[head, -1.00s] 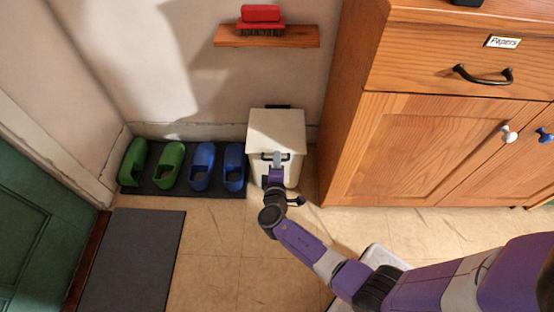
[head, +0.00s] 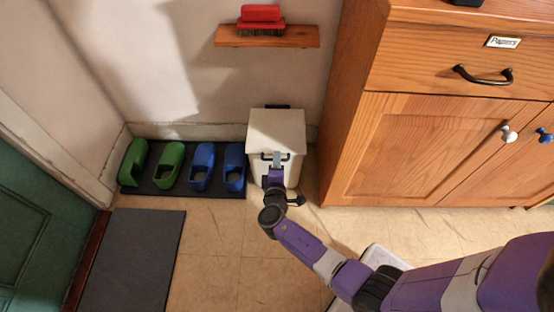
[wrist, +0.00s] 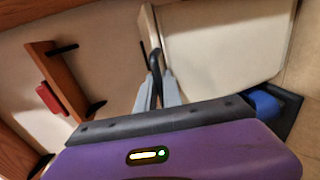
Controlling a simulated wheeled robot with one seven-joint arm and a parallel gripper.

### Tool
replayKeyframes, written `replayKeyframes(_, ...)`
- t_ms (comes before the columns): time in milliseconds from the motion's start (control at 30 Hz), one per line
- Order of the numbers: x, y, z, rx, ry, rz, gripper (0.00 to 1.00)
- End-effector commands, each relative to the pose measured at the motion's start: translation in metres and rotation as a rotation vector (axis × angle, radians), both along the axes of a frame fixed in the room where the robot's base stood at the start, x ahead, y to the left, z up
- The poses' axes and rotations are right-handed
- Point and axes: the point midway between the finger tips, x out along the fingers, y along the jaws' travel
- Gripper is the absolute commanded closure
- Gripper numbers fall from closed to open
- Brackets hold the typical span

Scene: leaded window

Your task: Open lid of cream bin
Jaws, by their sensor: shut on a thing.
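The cream bin (head: 284,182) stands on the floor against the wall, left of the wooden cabinet. Its lid (head: 277,130) looks shut, with a dark hinge at the back. A dark handle (head: 265,156) is at the lid's front edge. My gripper (head: 277,158) is at that front edge, shut on the handle. In the wrist view the grey fingertips (wrist: 158,88) close around the dark handle bar (wrist: 152,97), and the pale lid (wrist: 220,40) fills the upper right. My gripper hides part of the bin's front.
Green and blue clogs (head: 202,166) stand on a dark tray left of the bin. The wooden cabinet (head: 400,150) is close on the right. A shelf (head: 266,37) with a red brush (head: 260,20) is on the wall above. A grey mat (head: 133,260) lies at the front left.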

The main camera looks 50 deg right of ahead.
Motion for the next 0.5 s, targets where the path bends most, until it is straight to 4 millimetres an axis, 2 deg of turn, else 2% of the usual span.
replayKeyframes(500,-0.0002,0.0008,0.0035,0.007,0.006,0.001,1.00)
